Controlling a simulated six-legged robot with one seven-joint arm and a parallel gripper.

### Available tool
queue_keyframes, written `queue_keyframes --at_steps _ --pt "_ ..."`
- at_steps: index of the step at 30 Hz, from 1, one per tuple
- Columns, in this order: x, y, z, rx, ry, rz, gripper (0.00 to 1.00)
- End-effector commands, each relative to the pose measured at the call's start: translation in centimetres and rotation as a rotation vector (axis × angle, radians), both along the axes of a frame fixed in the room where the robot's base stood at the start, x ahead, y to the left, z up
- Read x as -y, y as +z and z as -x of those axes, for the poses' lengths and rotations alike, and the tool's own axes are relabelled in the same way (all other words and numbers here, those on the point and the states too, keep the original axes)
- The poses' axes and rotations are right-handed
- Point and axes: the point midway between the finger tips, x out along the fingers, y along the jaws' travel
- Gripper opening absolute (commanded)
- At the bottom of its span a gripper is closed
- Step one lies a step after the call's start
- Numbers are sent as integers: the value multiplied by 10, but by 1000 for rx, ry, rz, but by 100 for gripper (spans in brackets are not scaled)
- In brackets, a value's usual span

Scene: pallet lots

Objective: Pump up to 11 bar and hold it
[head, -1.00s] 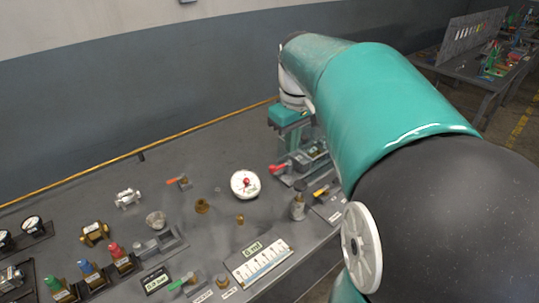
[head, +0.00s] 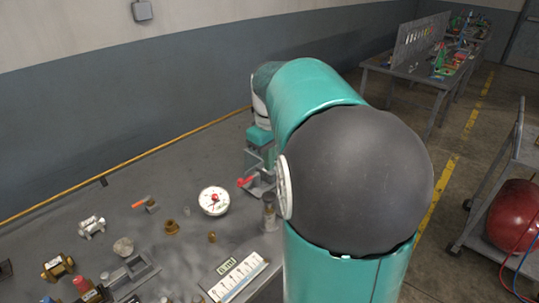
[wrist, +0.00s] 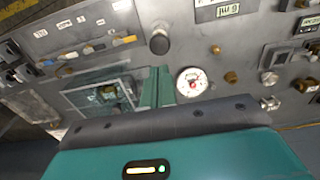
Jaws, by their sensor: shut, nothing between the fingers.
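A round white pressure gauge (head: 214,200) with a red centre sits on the grey bench; it also shows in the wrist view (wrist: 191,82). Its needle is too small to read. A grey upright cylinder (head: 268,212) stands right of the gauge near the bench's front edge. It appears to be the black round knob (wrist: 159,44) in the wrist view, but I cannot tell whether it is the pump. My gripper (wrist: 157,88) is shut and empty, its teal fingers just left of the gauge in the wrist view, apart from the knob. A red lever (head: 246,182) shows below the gripper in the head view.
Brass fittings (head: 172,227), an orange-handled valve (head: 146,203) and a white numbered panel (head: 238,281) crowd the bench. A clear-looking box (wrist: 105,93) lies left of my fingers. A red tank (head: 515,215) on a cart stands at right.

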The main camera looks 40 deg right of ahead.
Motion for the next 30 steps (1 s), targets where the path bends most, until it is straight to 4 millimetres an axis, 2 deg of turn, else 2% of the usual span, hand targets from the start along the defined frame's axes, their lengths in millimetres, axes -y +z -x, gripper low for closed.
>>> queue_keyframes --at_steps 9,15,19,30 --pt "0 -64 0 -2 -1 -2 0" --pt "0 -91 -1 -1 -1 -1 0" --pt "0 -97 -1 0 0 0 0" --pt "0 -101 -1 0 0 -1 0"
